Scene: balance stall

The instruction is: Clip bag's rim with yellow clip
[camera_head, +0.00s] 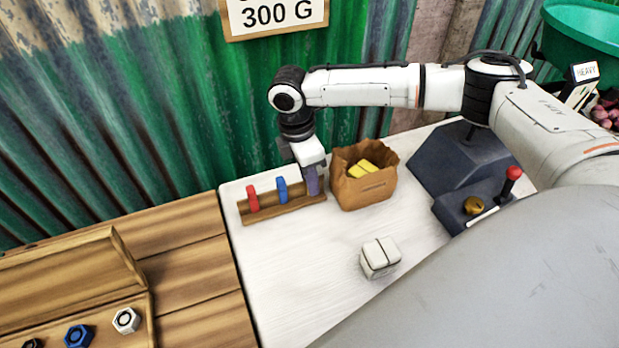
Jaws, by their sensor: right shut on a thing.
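A brown paper bag (362,190) stands open on the white table, with yellow blocks (362,169) inside it. A wooden rack (282,209) to its left holds a red clip (253,199) and a blue clip (282,190). My right gripper (313,182) points down at the right end of the rack, close to the bag's left side. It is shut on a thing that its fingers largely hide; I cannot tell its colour. I do not clearly see a yellow clip. My left gripper is not in view.
White blocks (380,257) stand on the table in front of the bag. A dark device with a red-knobbed lever (512,178) is at the right. An open wooden box (75,290) with coloured nuts is at the lower left. The table's front left is clear.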

